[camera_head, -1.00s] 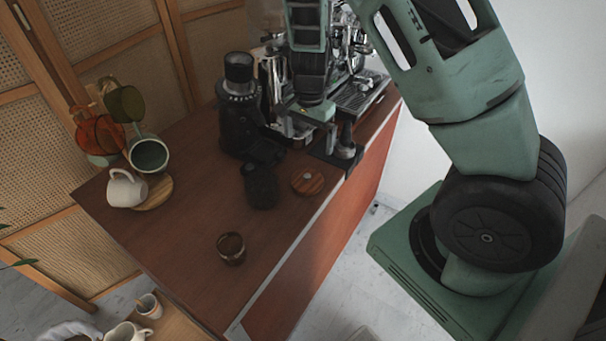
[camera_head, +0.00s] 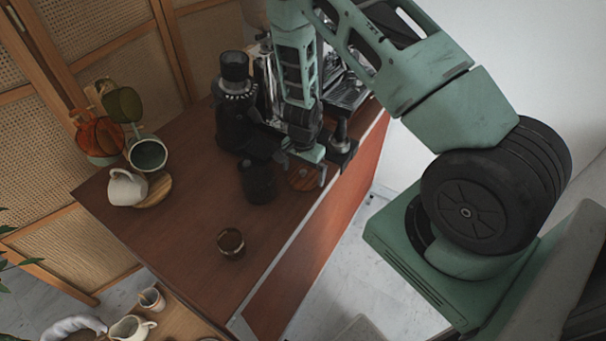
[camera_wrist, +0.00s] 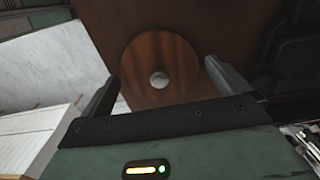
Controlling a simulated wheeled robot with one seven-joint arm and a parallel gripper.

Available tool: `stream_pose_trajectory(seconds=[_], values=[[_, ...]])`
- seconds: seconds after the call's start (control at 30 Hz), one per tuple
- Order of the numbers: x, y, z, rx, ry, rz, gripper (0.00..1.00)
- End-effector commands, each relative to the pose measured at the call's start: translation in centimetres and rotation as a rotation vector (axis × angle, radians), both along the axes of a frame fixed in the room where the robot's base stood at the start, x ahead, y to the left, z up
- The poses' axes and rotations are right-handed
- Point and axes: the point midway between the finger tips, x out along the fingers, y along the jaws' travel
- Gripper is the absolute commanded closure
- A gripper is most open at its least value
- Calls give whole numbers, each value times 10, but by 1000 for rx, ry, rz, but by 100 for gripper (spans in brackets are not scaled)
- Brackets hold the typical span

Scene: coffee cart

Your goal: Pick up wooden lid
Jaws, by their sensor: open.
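The wooden lid (camera_head: 304,182) is a round striped disc lying on the brown cart top near its right edge, just right of a black canister. In the wrist view the lid (camera_wrist: 150,62) shows with a pale round knob (camera_wrist: 159,80) in its middle. My gripper (camera_head: 303,172) is above the lid and partly covers it in the head view. In the wrist view my gripper (camera_wrist: 160,72) is open, with one finger on each side of the lid, and nothing is between the fingers but the lid beyond. I cannot tell the exact height gap.
A black canister (camera_head: 258,182) stands close left of the lid. A black grinder (camera_head: 234,110) and the espresso machine (camera_head: 345,90) stand behind. A small brown glass (camera_head: 231,243) is nearer the front. Cups (camera_head: 127,187) sit at the left. The cart top between is clear.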

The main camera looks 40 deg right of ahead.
Motion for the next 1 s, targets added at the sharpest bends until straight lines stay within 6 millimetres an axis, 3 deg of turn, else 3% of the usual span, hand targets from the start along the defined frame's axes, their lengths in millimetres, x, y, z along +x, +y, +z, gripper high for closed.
stream_pose_trajectory(seconds=[0.3, 0.43, 0.47, 0.77, 1.0], values=[[0, 0, -7, 1, 0, 0, 0], [0, 0, -6, 0, 0, 0, 33], [0, 0, -6, 0, -1, 0, 35], [0, 0, -4, 0, -1, 1, 35], [2, 1, 28, -1, -6, 4, 35]])
